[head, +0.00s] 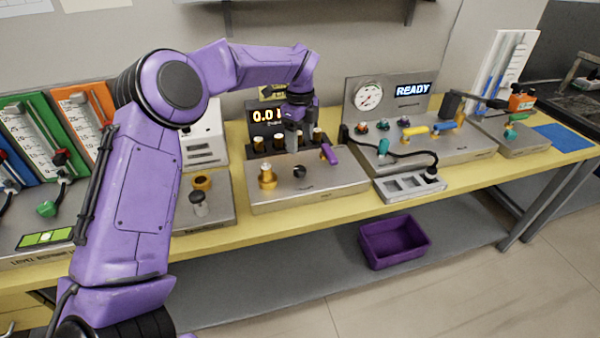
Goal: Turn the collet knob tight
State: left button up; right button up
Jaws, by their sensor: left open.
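My left gripper (292,146) is open and points down above the middle metal box (340,180). A brass knob (267,178) stands upright at the left of that box's top, and a small black knob (300,171) sits right of it. No label that I can read shows which knob is the collet knob. Both knobs are in front of and below my left gripper, apart from it. A purple lever (329,154) is at the box's right. My right gripper is out of view.
A display (266,114) stands behind the box. Right is a gauge panel (368,96) reading READY, with a black cable and a slotted tray (410,184). A purple bin (394,241) is below the bench.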

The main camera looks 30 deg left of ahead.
aim_at(300, 168)
pick_arm(q)
notch_tip(300, 168, down, 8)
jog(key=shift+f+p, duration=0.1)
jog(key=shift+p, duration=0.75)
jog(key=shift+s+f, duration=0.1)
jog(key=shift+f, duration=0.45)
jog(key=c, duration=1.1)
